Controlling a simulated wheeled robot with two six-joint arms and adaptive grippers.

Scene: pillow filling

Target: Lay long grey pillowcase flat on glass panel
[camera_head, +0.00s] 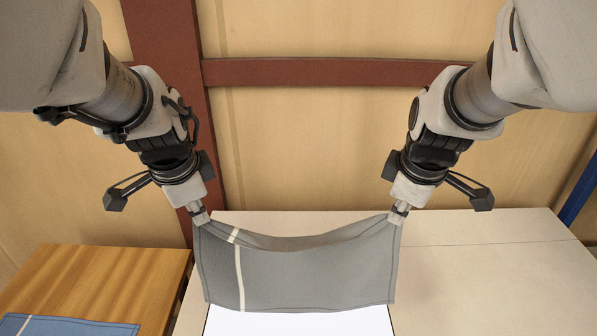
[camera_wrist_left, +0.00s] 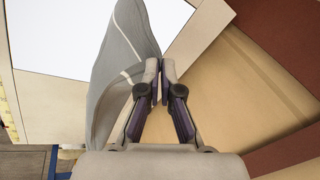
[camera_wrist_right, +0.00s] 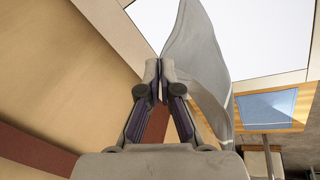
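The long grey pillowcase (camera_head: 310,278) hangs between my two grippers in the head view, its top edge sagging in the middle. A pale stripe runs across it near its left end. My left gripper (camera_head: 201,218) is shut on its upper left corner, and my right gripper (camera_head: 398,217) is shut on its upper right corner. The pillowcase also shows in the left wrist view (camera_wrist_left: 122,55) and the right wrist view (camera_wrist_right: 196,60). The bright white glass panel (camera_head: 300,322) shows below its lower edge; the pillowcase hides the rest in the head view.
The panel is set in a pale table (camera_head: 480,270), whose right side is clear. A wooden table (camera_head: 120,275) at the left holds a blue pillowcase (camera_head: 70,327) with a pale stripe. A wooden wall with red-brown beams (camera_head: 330,73) stands behind.

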